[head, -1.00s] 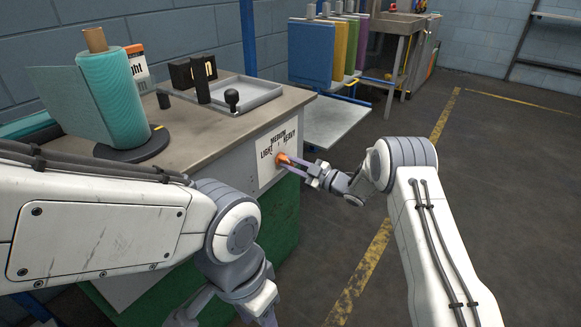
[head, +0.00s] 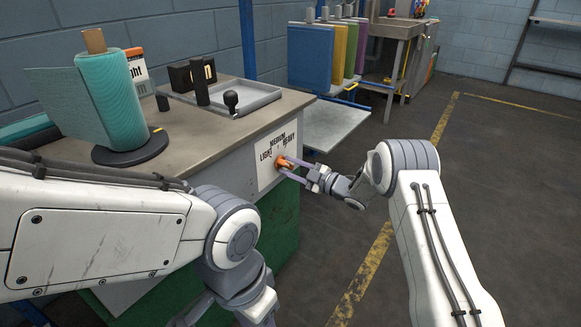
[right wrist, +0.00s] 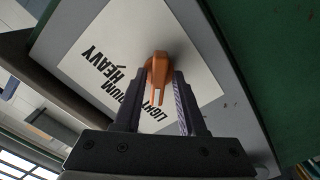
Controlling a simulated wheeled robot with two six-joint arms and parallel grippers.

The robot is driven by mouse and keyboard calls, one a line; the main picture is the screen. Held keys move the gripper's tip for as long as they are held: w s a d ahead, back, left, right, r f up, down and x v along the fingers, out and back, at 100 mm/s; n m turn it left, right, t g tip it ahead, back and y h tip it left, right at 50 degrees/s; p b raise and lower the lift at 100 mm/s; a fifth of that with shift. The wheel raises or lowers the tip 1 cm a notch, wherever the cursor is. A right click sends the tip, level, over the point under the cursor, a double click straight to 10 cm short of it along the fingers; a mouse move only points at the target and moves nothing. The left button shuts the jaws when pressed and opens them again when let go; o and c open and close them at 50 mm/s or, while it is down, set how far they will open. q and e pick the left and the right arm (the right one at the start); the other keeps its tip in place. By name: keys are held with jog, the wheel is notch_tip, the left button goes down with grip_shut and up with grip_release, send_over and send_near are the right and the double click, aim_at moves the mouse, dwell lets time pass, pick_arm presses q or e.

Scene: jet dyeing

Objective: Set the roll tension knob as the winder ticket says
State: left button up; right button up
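The orange roll tension knob (head: 282,161) sits on a white label (head: 268,168) marked LIGHT, MEDIUM and HEAVY on the bench's front panel. My right gripper (head: 290,168) is at the knob, with one finger on each side. In the right wrist view the orange knob (right wrist: 158,75) stands between the spread fingers (right wrist: 162,100), with gaps beside its grip. I cannot tell its exact setting. A card with an orange top (head: 137,66) stands behind the teal roll, which partly hides it; letters "ght" show. My left gripper is cut off at the bottom edge, its fingers unclear.
The teal fabric roll (head: 110,100) stands on a black disc on the bench top (head: 200,118). A grey tray (head: 245,97) with a black ball-topped knob lies behind. Coloured panels (head: 312,55) and a low shelf (head: 335,125) stand beyond. The floor at right is clear.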

jog(key=shift+r, duration=0.1)
jog(key=shift+s+d, duration=0.1)
jog(key=shift+d, duration=0.1)
jog(key=p+v, duration=0.2)
jog(key=v, duration=0.8)
